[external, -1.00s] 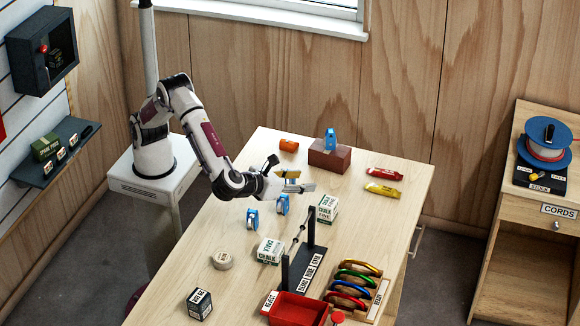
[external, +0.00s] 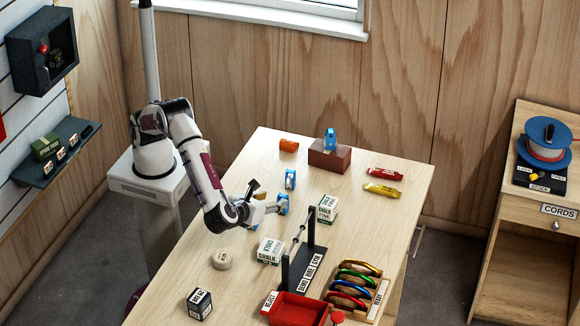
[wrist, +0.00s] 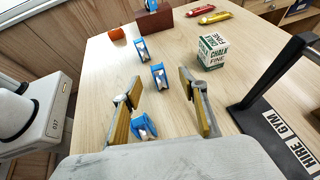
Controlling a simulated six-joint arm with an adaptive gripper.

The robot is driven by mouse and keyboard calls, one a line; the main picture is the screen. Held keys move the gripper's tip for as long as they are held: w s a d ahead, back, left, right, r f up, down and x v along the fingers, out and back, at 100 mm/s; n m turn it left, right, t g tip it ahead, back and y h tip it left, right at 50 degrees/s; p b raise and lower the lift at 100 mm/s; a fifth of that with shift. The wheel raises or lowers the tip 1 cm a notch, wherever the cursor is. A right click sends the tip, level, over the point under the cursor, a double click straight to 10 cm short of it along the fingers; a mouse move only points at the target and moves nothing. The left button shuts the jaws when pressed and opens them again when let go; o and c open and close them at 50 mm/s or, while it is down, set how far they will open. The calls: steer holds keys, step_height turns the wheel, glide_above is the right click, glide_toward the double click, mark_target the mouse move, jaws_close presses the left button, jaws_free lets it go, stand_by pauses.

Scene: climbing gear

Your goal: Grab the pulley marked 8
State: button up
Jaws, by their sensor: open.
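Three small blue pulleys stand on the table: a far one (external: 290,180), a middle one (external: 283,204) and a near one, mostly hidden behind my gripper in the external view. In the wrist view they show as the far (wrist: 142,51), middle (wrist: 158,76) and near (wrist: 142,128) pulleys. A fourth blue pulley (external: 330,139) sits on a brown block (external: 322,158). No number is legible on any of them. My gripper (external: 268,197) is open and empty above the table. In the wrist view, the near pulley lies between the finger bases and the middle one between the fingertips.
White chalk boxes (external: 327,208) (external: 270,250) stand right and front of the pulleys. A dark stand (external: 308,266) with a bar is further right. A round tin (external: 222,260) lies front left. Red and yellow tubes (external: 382,190) lie at the back right.

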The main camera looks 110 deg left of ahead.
mark_target(282, 196)
steer(key=shift+x, duration=1.1)
steer(key=shift+a, duration=0.1)
steer(key=shift+s+x, duration=0.15)
steer(key=shift+x, duration=1.1)
steer(key=shift+s+x, duration=0.15)
steer(key=shift+x, duration=1.1)
steer(key=shift+f, duration=0.15)
jaws_close()
